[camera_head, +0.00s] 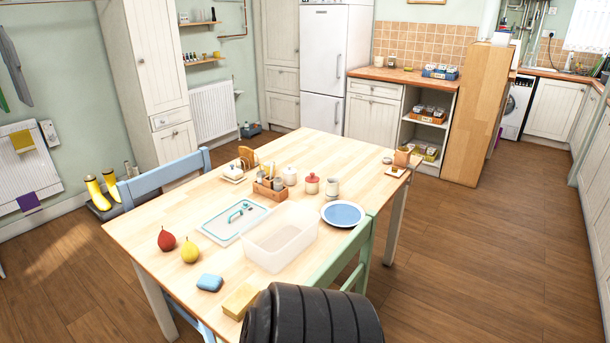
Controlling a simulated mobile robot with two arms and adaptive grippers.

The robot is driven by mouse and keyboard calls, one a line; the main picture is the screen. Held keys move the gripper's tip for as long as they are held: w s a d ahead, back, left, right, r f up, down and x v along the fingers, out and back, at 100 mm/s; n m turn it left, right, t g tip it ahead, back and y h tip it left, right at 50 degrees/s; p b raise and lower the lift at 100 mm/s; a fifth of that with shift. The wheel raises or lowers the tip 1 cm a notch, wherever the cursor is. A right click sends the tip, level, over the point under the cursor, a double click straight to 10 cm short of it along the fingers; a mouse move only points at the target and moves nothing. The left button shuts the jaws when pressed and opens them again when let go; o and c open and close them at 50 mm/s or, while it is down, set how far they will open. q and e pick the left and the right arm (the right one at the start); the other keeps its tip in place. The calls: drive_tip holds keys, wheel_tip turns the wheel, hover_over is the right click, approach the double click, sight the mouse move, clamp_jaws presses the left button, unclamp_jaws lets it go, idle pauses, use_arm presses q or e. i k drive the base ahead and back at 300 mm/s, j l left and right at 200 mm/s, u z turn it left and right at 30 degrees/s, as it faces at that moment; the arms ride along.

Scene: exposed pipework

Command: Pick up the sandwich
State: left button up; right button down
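A pale yellow-tan block (240,299), which looks like the sandwich, lies near the front edge of the wooden table (150,222). A black ribbed part, apparently mine, stands in front of it at the bottom and may cover some of its right end. The block is too small in the picture to tell its layers. Neither of my grippers shows in the head view.

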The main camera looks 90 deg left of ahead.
sight(235, 306)
drive_tip(key=k+j, duration=0.2)
drive_tip(key=k, duration=0.25)
drive_tip(key=k+j, duration=0.2)
drive_tip(key=k, duration=0.25)
